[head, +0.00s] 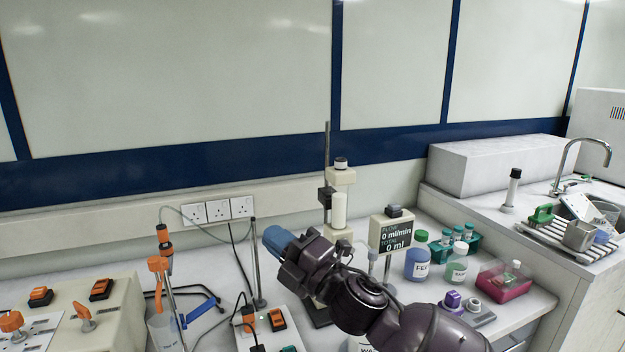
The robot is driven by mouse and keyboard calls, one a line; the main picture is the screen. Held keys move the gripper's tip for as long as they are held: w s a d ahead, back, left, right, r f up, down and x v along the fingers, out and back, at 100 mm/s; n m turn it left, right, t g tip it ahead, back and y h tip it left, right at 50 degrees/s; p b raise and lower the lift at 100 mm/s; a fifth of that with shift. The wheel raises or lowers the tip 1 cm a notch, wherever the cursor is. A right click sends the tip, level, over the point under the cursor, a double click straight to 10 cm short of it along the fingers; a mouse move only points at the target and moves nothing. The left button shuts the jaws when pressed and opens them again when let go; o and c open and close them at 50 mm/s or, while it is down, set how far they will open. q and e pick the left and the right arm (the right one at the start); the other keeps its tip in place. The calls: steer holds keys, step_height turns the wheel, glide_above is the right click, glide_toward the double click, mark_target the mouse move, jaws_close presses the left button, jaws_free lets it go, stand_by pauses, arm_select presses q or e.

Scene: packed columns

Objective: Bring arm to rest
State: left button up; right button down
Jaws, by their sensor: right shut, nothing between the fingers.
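My right arm comes in from the bottom right, dark purple, and reaches up and left over the bench. My right gripper (277,240) is at its far end, with a blue tip, shut and empty. It appears in front of the bench's back edge, between a thin metal rod and the column stand (339,210). I cannot tell its exact height above the bench or whether it touches anything. The arm hides part of the bench and the things behind it. My left gripper is not in view.
A flow meter (390,234) reads 0 ml/min. Bottles (419,262), a green tube rack (458,241) and a pink tray (503,283) stand right of the arm. A switch box (262,327) and a panel with orange switches (75,310) stand left. A sink tap (590,152) is far right.

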steer(key=s+d+f+m+t+h, duration=0.2)
steer(key=d+f+m+h, duration=0.4)
steer(key=d+f+m, duration=0.45)
steer(key=s+d+f+m+t+h, duration=0.1)
steer(key=d+f+m+t+h, duration=0.1)
steer(key=d+f+m+h, duration=0.7)
steer(key=s+d+f+m+g+h, duration=0.1)
steer(key=s+d+f+m+g, duration=0.1)
steer(key=s+d+f+m, duration=0.2)
steer(key=s+d+f+m+g+h, duration=0.2)
steer(key=s+d+f+m, duration=0.3)
steer(key=s+d+f, duration=0.5)
steer(key=s+f+g, duration=0.1)
steer(key=s+f, duration=0.6)
steer(key=s, duration=0.1)
steer(key=shift+s, duration=0.2)
steer(key=shift+f, duration=0.1)
